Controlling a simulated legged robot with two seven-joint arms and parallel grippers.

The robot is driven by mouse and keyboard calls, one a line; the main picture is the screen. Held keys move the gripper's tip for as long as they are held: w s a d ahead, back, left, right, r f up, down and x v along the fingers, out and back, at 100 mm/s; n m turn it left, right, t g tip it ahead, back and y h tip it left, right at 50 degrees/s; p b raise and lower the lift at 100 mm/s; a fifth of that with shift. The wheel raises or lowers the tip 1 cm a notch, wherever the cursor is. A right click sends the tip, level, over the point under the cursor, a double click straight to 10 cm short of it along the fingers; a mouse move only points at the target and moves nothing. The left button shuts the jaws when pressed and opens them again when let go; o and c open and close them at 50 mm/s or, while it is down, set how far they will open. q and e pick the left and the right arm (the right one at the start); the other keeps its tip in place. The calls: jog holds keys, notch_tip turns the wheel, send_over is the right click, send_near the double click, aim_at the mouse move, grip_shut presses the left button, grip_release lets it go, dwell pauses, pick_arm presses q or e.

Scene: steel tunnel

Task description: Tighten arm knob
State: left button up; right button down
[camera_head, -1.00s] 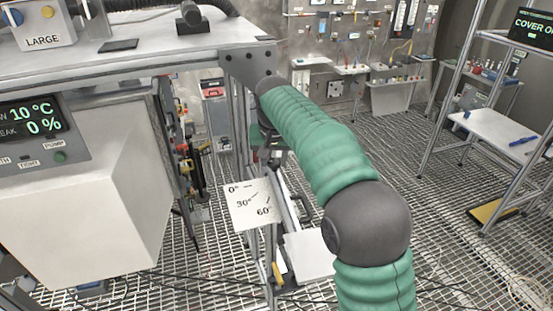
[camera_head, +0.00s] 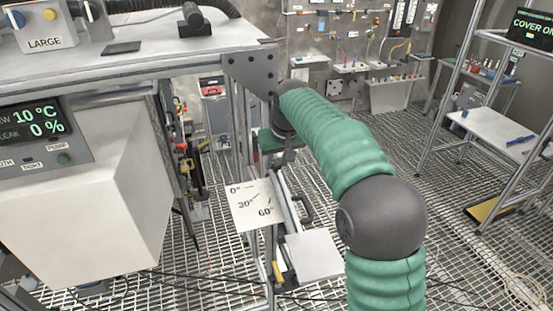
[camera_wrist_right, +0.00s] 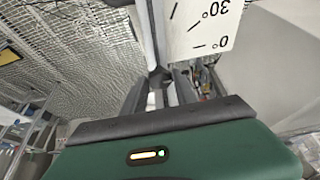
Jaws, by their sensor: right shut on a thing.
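My right gripper (camera_head: 285,157) is at the grey upright post just above the white angle card (camera_head: 254,204), which reads 0°, 30° and 60°. In the right wrist view the card (camera_wrist_right: 203,28) is upside down beyond the fingers. There my right gripper (camera_wrist_right: 162,88) is shut on a small part, which I take to be the arm knob. The knob is mostly hidden between the fingers and behind my green gripper body, so its tightness cannot be told. My left gripper is not in view.
A steel bench (camera_head: 130,55) with a control box (camera_head: 45,22) stands at the upper left. A white housing (camera_head: 100,205) with a lit display hangs below. A pale plate (camera_head: 314,257) sits low near the post. A rack (camera_head: 490,130) stands at the right over open grating.

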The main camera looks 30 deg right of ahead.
jog(key=shift+f, duration=0.25)
jog(key=c, duration=1.3)
grip_release()
jog(key=shift+o, duration=1.7)
jog(key=shift+w, duration=0.2)
jog(key=shift+s+r, duration=0.1)
jog(key=shift+s+r, duration=0.1)
jog(key=shift+r, duration=0.25)
jog(key=v, duration=1.5)
jog(key=shift+r, duration=0.4)
